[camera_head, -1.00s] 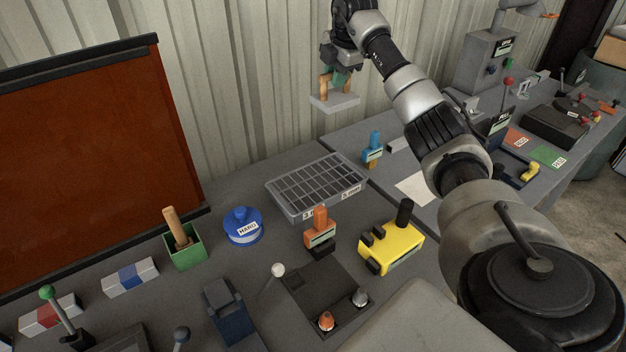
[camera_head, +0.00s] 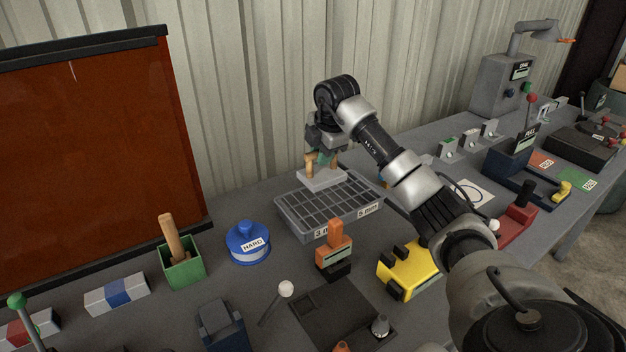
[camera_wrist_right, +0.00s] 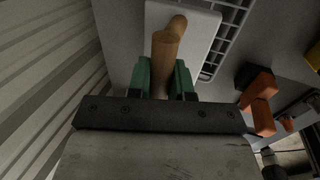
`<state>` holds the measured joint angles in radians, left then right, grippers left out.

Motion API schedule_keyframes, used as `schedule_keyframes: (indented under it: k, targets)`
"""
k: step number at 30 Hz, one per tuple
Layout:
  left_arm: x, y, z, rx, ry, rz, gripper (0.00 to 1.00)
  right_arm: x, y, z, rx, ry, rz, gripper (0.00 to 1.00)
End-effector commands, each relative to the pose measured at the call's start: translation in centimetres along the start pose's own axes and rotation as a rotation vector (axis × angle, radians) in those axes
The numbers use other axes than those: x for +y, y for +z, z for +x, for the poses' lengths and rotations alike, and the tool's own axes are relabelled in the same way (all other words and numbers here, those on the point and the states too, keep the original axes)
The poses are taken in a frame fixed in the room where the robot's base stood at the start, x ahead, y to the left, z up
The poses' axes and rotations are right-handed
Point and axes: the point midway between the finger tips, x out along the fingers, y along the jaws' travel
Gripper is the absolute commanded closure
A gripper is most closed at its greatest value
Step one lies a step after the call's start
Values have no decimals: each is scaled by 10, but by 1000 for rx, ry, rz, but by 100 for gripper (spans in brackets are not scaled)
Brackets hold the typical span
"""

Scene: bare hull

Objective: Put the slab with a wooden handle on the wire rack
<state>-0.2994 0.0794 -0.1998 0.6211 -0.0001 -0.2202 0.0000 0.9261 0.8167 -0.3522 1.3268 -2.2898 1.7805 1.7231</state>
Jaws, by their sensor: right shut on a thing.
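The grey slab (camera_head: 322,180) has a wooden handle (camera_head: 310,163) and sits level over the back left part of the wire rack (camera_head: 290,218). My right gripper (camera_head: 325,157) is shut on the handle. In the right wrist view the handle (camera_wrist_right: 166,55) lies between the green fingers, with the pale slab (camera_wrist_right: 195,40) beyond it and the dark-slotted rack (camera_wrist_right: 229,30) at its right. I cannot tell whether the slab touches the rack or hovers just above it. My left gripper is not in view.
A blue HARD-labelled pot (camera_head: 247,246), an orange-handled tool (camera_head: 335,250) and a yellow block (camera_head: 404,268) stand around the rack's near side. A green box with a wooden stick (camera_head: 184,268) stands left. The corrugated wall (camera_head: 250,100) rises close behind.

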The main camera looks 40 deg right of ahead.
Motion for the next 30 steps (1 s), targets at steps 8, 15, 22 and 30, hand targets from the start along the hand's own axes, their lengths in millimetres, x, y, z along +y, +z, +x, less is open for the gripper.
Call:
schedule_keyframes:
  k: [8,15,22,30]
  targets:
    - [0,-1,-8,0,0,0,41,-12,-33,16,0,3,2,100]
    - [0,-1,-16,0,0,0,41,-21,-34,43,0,0,3,100]
    - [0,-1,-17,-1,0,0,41,-24,-34,55,0,4,1,100]
    - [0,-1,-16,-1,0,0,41,-25,-34,58,-1,1,1,75]
